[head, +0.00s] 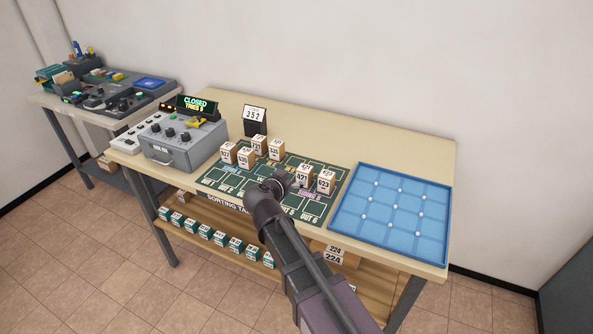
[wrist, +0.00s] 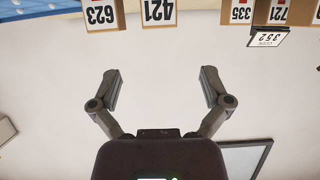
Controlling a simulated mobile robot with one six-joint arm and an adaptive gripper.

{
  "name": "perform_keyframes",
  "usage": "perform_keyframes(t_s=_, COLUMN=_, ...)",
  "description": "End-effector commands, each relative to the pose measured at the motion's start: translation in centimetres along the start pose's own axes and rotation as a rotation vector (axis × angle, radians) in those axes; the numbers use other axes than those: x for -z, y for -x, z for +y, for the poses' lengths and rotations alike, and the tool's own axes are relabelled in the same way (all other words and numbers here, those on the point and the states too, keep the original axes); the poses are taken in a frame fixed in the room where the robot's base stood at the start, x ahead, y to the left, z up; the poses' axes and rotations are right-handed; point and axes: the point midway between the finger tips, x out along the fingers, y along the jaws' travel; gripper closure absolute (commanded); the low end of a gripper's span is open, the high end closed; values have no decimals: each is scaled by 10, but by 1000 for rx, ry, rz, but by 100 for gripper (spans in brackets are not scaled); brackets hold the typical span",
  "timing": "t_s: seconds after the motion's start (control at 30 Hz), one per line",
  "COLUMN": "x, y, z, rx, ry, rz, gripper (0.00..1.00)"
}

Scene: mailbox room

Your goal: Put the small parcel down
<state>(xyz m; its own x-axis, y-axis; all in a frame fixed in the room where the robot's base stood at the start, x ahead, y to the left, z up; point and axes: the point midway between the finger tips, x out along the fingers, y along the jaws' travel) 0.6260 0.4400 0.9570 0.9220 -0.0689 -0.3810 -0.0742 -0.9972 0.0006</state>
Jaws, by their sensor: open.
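Several small numbered box parcels stand on the green sorting mat (head: 225,181). Parcel 421 (head: 304,174) and parcel 623 (head: 325,182) stand side by side at the mat's right; parcels 721 (head: 258,144) and 335 (head: 276,149) stand at its back, with two more (head: 237,155) to their left. Which one the task means, I cannot tell. My gripper (head: 276,185) is over the mat's middle, just left of parcel 421. In the wrist view my gripper (wrist: 161,78) has its fingers wide apart with nothing between them; parcels 421 (wrist: 158,10) and 623 (wrist: 100,14) appear upside down beyond it.
A blue tray with a grid (head: 390,208) lies at the table's right. A card reading 352 (head: 255,115) stands behind the mat. A grey control box (head: 180,145) with a "CLOSED" display (head: 196,103) is at the left. Small boxes line the shelf below (head: 205,231).

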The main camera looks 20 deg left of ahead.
Motion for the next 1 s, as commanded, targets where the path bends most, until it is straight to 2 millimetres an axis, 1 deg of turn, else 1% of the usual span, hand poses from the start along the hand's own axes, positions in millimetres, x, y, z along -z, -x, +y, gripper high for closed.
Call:
perform_keyframes(t_s=0.03, x=2, y=10, z=2, rx=0, ry=0, rz=0, gripper=2)
perform_keyframes(t_s=0.1, x=2, y=18, z=1, rx=1, ry=0, rz=0, gripper=2)
perform_keyframes(t_s=0.3, x=1, y=31, z=1, rx=-1, ry=0, rz=0, gripper=2)
perform_keyframes(t_s=1.0, x=0, y=32, z=0, rx=-1, ry=-1, rz=0, gripper=2)
